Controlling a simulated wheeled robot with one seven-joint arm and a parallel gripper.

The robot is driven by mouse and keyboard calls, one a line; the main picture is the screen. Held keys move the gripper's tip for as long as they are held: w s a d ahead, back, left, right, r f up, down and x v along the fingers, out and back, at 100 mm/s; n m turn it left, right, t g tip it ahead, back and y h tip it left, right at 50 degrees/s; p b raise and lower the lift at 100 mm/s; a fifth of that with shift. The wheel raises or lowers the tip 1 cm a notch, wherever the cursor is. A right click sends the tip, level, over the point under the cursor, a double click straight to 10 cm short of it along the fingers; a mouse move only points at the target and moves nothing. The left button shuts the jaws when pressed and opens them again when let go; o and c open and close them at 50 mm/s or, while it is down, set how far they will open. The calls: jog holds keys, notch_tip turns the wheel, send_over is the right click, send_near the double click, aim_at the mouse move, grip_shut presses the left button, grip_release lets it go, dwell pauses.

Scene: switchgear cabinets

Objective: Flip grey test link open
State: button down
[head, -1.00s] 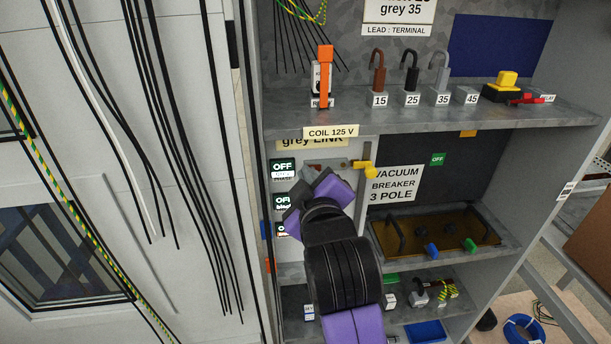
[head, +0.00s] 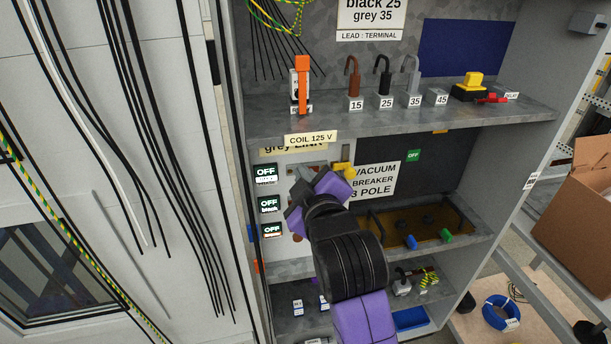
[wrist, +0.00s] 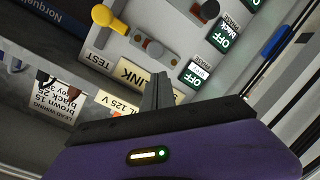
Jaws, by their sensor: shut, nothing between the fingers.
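The test link panel is on the left of the middle shelf bay in the head view, under a "grey LINK" label (head: 283,151). In the head view my gripper (head: 315,182) hides much of the panel.
"OFF" signs (head: 265,173) line the panel's left side. A "VACUUM BREAKER" sign (head: 376,182) is to the right.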

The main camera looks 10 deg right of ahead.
jog(key=s+a+r+b, duration=0.1)
jog(key=s+r, duration=0.2)
jog(key=s, duration=0.7)
jog(key=shift+a, duration=0.15)
jog(key=shift+s+r, duration=0.1)
